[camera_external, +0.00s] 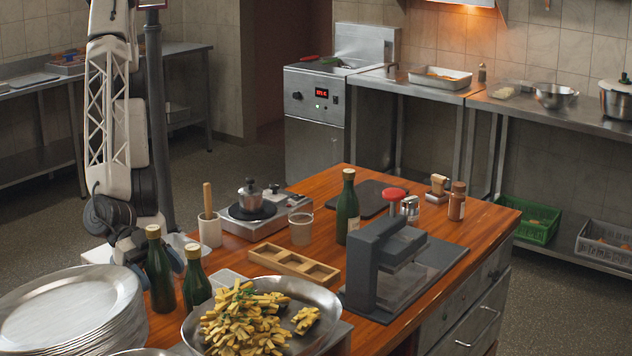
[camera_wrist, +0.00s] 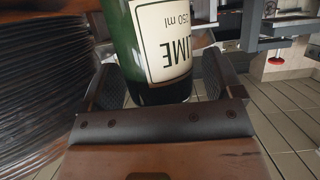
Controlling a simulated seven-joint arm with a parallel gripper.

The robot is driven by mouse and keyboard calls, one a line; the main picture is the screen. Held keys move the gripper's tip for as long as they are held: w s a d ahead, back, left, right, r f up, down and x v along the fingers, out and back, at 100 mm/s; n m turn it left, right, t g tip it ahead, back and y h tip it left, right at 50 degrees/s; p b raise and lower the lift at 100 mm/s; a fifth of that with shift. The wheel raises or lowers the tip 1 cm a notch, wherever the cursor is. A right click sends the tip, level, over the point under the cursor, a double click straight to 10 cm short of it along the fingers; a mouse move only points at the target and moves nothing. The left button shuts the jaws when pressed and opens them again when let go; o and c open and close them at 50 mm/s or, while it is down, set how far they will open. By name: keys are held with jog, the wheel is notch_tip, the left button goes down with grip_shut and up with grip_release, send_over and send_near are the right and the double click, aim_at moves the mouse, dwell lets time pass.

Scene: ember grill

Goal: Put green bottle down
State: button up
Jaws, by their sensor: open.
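A green bottle (camera_external: 160,275) with a pale cap stands upright near the left end of the wooden table, beside a stack of plates. My gripper (camera_external: 160,262) is low behind it, and the bottle partly hides the fingers. In the wrist view the green bottle (camera_wrist: 150,50), with a cream label reading "LIME 250 ml", lies between the two fingers of my open gripper (camera_wrist: 165,85). A gap shows beside the left finger; contact on the right is unclear. Another green bottle (camera_external: 196,282) stands just to the right, and a third green bottle (camera_external: 347,210) stands mid-table.
The plate stack (camera_external: 70,312) is close on the left. A metal bowl of fries (camera_external: 325,297) is in front. A wooden compartment tray (camera_external: 293,264), a white cup (camera_external: 209,231) with a wooden handle and a hot plate (camera_external: 285,212) with a moka pot stand beyond.

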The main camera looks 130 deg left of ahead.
jog(key=shift+v, duration=2)
jog(key=shift+r, duration=0.1)
notch_tip(320, 180, up, 10)
jog(key=n+g+h, duration=0.3)
jog(key=n, duration=0.8)
jog(key=w+a+r+n+h, duration=0.2)
jog(key=a+r, duration=1)
jog(key=r, duration=0.2)
jog(key=s+a+f+m+g+y, duration=0.2)
jog(key=s+a+f+m+g, duration=0.2)
jog(key=s+a, duration=0.6)
jog(key=s+a+f+m+g+y, duration=0.3)
jog(key=s+a+f+m, duration=0.5)
jog(key=s, duration=0.6)
jog(key=shift+s+a+f+m+g, duration=0.25)
jog(key=shift+s+a+m+g, duration=0.25)
jog(key=shift+a, duration=0.55)
